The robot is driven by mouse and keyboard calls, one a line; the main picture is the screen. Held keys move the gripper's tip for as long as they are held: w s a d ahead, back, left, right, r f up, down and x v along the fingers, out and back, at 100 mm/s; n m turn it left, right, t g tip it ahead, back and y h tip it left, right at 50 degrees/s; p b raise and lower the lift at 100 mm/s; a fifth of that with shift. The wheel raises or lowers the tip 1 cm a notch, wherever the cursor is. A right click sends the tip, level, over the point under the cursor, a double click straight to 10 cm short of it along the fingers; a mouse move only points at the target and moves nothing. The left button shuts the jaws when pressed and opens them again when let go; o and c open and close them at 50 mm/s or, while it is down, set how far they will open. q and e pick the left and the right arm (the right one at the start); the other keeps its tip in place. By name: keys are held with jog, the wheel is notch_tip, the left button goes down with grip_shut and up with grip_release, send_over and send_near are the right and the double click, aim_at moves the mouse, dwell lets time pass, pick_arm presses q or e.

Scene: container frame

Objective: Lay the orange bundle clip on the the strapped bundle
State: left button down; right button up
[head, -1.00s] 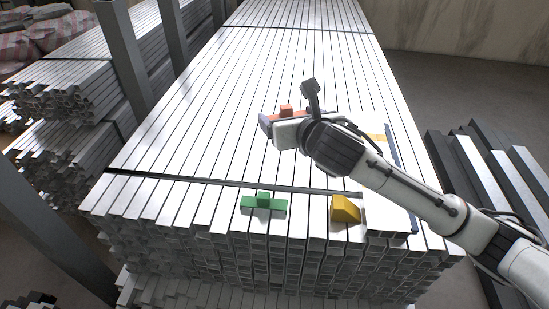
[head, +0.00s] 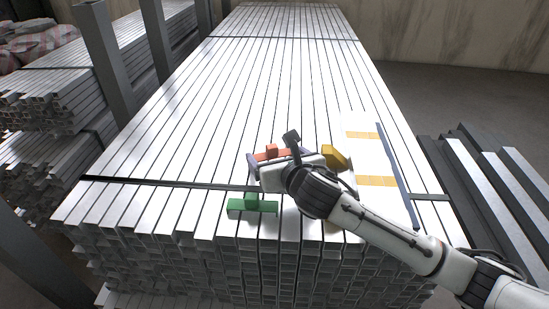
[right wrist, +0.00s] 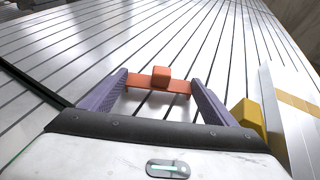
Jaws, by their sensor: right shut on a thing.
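The orange bundle clip (head: 270,153), a flat bar with a small block on top, is between the fingers of my right gripper (head: 285,164). In the right wrist view, the purple fingers close on both ends of the clip (right wrist: 160,83). The clip is over the strapped bundle (head: 260,90), a long stack of silvery square tubes. I cannot tell whether the clip touches the tubes. A dark strap (head: 150,182) crosses the bundle near its front end, on the viewer's side of the clip. My left gripper is out of view.
A green clip-shaped piece (head: 252,205) lies near the front end. A yellow block (head: 335,156) is close to my right gripper's right finger. A pale sheet with yellow patches (head: 362,134) lies at the right. Grey posts (head: 105,75) stand left. The bundle's far top is clear.

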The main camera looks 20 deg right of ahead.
jog(key=shift+f, duration=0.1)
jog(key=o, duration=1)
